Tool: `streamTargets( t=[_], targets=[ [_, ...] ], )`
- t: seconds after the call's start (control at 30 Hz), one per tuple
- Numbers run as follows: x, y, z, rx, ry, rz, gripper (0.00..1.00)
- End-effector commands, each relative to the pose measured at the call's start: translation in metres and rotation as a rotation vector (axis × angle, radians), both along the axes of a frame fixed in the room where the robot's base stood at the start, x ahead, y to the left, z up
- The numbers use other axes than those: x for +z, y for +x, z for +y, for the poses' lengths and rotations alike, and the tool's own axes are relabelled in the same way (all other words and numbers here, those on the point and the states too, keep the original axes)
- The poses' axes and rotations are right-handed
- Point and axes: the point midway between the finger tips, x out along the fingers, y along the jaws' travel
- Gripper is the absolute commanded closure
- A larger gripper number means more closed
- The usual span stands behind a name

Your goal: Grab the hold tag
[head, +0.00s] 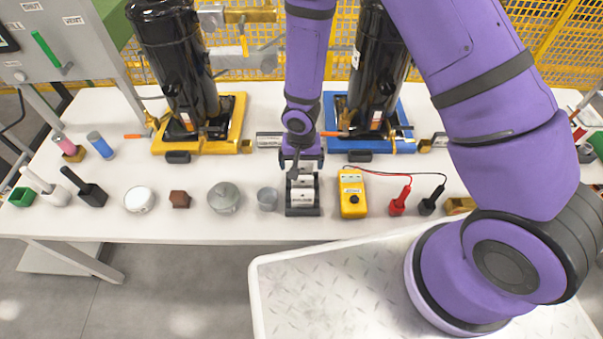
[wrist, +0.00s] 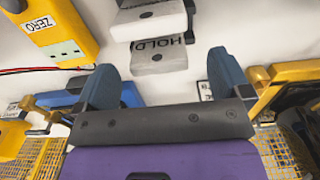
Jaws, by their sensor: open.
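Nothing is between the fingers' grip. In the head view, my gripper (head: 301,160) is just above and behind the rack.
A yellow meter (head: 352,193) with red and black leads stands right of the rack. Black compressors on yellow (head: 236,125) and blue (head: 408,138) bases stand behind. The table's front strip is clear.

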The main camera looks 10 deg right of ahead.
Motion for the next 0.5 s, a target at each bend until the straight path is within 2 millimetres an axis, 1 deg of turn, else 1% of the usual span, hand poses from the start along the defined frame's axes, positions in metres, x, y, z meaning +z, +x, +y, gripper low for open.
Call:
streamTargets(
  t=[0.13,0.3,0.4,0.5],
  targets=[
    [-0.01,0.001,-0.001,0.001,-0.001,0.0,0.04],
    [-0.032,0.001,-0.003,0.002,-0.003,0.002,0.04],
    [-0.043,0.001,-0.002,0.002,-0.001,0.0,0.04],
    [-0.05,0.002,-0.002,0.002,-0.001,-0.001,0.04]
  ],
)
